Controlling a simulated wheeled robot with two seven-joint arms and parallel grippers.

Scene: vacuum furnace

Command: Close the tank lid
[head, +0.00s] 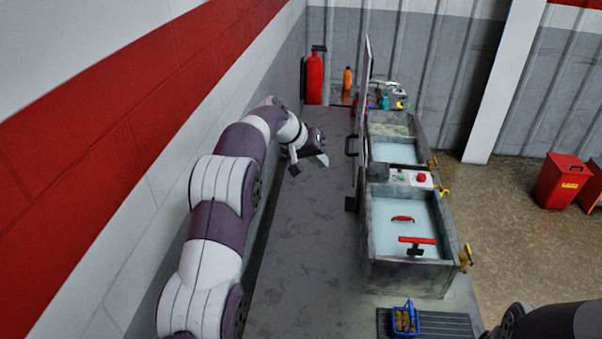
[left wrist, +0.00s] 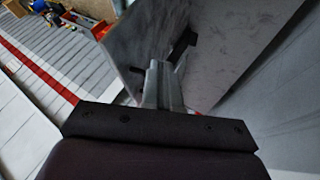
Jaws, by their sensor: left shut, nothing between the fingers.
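The tank (head: 408,282) has two open, liquid-filled basins in the head view, one behind the other. A thin grey lid (head: 366,75) stands upright, nearly edge-on, along the tank's left side. Black handles (head: 351,145) stick out from its left side. My left gripper (head: 309,163) is left of the lid, apart from it, shut and empty. In the left wrist view, the shut fingers (left wrist: 163,85) point toward the broad grey lid face (left wrist: 228,45) with a black handle (left wrist: 183,44). Whether they touch is unclear there. My right gripper is not visible.
A red extinguisher (head: 315,78) and an orange bottle (head: 347,78) stand at the far end. A blue basket (head: 406,320) sits in front of the tank. The wall runs close along my left arm.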

